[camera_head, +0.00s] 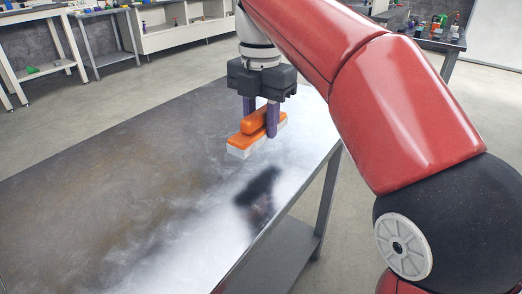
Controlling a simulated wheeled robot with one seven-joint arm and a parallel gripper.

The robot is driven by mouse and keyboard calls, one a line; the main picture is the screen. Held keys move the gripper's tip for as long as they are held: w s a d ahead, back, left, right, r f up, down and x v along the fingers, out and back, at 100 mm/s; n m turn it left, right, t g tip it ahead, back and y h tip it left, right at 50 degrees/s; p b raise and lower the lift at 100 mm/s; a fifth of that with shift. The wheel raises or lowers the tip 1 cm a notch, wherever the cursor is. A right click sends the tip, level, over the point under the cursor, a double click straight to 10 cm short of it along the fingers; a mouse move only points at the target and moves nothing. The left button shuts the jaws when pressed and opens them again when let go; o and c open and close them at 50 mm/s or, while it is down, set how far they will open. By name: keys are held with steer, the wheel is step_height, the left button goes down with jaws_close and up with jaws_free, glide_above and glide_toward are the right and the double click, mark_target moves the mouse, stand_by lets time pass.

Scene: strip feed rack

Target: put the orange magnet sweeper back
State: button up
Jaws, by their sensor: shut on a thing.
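The orange magnet sweeper (248,137) has an orange top with a raised grip and a pale grey lower part. My gripper (260,118) points down and is shut on the sweeper's raised grip, one purple finger on either side. The sweeper looks held above the metal table (110,190), with a dark reflection on the tabletop below and to the right. No place for the sweeper is clearly identifiable in view.
The tabletop is otherwise bare, with its right edge close to the sweeper. A white bench (180,38) and side tables with small items stand at the back left. Another table with bottles (440,28) is at the back right. Grey floor lies between.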

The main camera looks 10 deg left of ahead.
mark_target(261, 162)
steer(key=shift+f, duration=3)
steer(key=shift+f, duration=0.1)
steer(key=o, duration=0.9)
steer(key=shift+o, duration=0.2)
steer(key=shift+f+b, duration=0.1)
steer(key=shift+b, duration=0.2)
